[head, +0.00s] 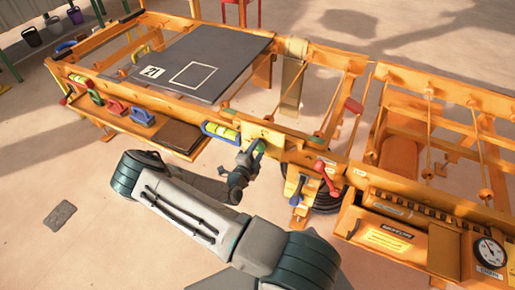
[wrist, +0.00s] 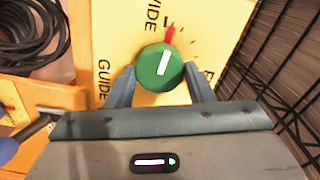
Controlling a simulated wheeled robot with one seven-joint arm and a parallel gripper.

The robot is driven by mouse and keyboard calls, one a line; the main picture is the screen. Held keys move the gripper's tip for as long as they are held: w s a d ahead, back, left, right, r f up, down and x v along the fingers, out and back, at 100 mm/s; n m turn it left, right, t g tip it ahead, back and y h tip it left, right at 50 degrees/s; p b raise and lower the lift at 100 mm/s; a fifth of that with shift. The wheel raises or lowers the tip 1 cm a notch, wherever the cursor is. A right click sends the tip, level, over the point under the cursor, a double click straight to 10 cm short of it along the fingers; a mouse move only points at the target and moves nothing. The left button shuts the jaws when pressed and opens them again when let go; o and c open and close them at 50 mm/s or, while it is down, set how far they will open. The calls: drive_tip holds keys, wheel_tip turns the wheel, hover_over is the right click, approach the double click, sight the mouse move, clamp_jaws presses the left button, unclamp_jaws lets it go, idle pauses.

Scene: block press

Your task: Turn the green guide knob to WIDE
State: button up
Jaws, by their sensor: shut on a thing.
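The green guide knob (wrist: 160,67) sits on a yellow panel (wrist: 100,40) in the wrist view, with a white line on its face. The white line points up and slightly right, in line with a red pointer (wrist: 169,35) at the knob's upper rim. Sideways lettering ending in "IDE", cut by the frame top, stands just left of the pointer; "GUIDE" runs down the left. Another label at the right is mostly hidden. My gripper (wrist: 161,88) is shut on the knob, one finger on each side. In the head view my gripper (head: 252,156) is at the front of the orange frame.
In the head view a blue-framed level (head: 221,132) is left of my gripper. A red-handled lever (head: 325,175) and a blue-handled one (head: 296,193) are to the right. In the wrist view a black cable coil (wrist: 30,35) is left and a dark grid (wrist: 285,70) right.

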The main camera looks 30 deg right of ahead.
drive_tip(key=shift+w+a+n, duration=0.1)
drive_tip(key=shift+a+n, duration=0.05)
drive_tip(key=shift+n, duration=0.85)
drive_tip(key=o, duration=1)
drive_tip(key=v, duration=1.3)
drive_tip(key=shift+s+a+b, duration=0.25)
drive_tip(key=shift+s+b, duration=0.05)
drive_tip(key=shift+b, duration=0.05)
